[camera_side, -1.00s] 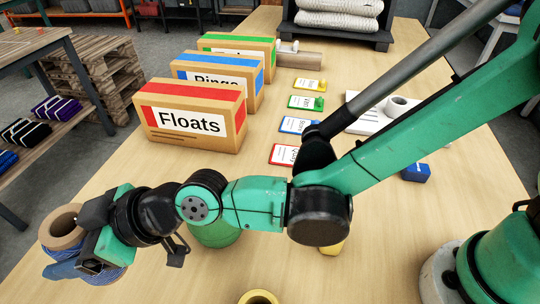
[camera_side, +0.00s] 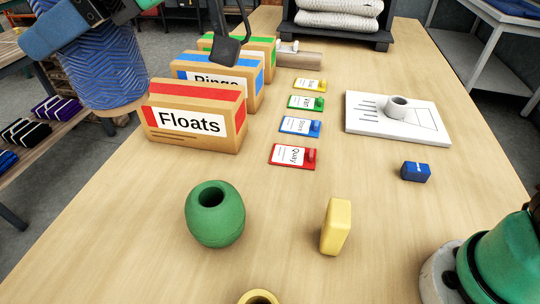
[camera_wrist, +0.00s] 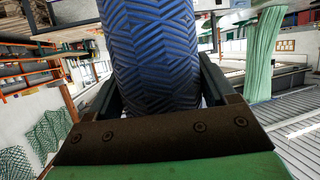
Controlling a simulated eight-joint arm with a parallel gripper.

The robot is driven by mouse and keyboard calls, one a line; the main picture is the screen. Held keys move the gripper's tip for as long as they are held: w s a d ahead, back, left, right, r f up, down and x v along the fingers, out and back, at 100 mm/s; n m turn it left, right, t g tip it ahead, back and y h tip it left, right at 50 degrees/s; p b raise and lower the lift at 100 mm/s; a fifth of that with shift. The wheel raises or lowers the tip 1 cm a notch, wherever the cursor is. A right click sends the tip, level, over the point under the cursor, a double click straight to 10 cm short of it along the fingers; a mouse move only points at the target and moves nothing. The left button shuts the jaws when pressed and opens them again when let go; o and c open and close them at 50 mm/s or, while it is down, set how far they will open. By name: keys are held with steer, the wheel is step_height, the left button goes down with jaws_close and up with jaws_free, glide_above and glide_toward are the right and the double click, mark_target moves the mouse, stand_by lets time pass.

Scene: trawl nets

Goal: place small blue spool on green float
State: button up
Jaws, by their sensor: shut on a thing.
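The blue spool (camera_side: 95,62), wound with twine, is held high at the upper left of the side view. My gripper (camera_side: 80,22) is shut on it; only part of the gripper shows at the top edge. In the wrist view the spool (camera_wrist: 150,50) fills the space between the two fingers of my gripper (camera_wrist: 155,92). The green float (camera_side: 215,213) stands on the table at the lower middle, its round hole facing up and nothing on it. The spool is well apart from the float, up and to the left in the picture.
Cartons, with the Floats carton (camera_side: 195,118) nearest, stand behind the float. A yellow block (camera_side: 335,226) is to its right, and a yellow ring (camera_side: 259,297) is at the front edge.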

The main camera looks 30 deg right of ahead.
steer(key=d+r, duration=0.3)
steer(key=d, duration=0.2)
glide_above(209, 195)
steer(key=shift+m+t, duration=0.3)
step_height(209, 195, down, 20)
steer(key=shift+r, duration=0.1)
steer(key=o, duration=1.2)
steer(key=shift+f, duration=0.2)
steer(key=shift+o, duration=0.2)
steer(key=shift+r, duration=0.1)
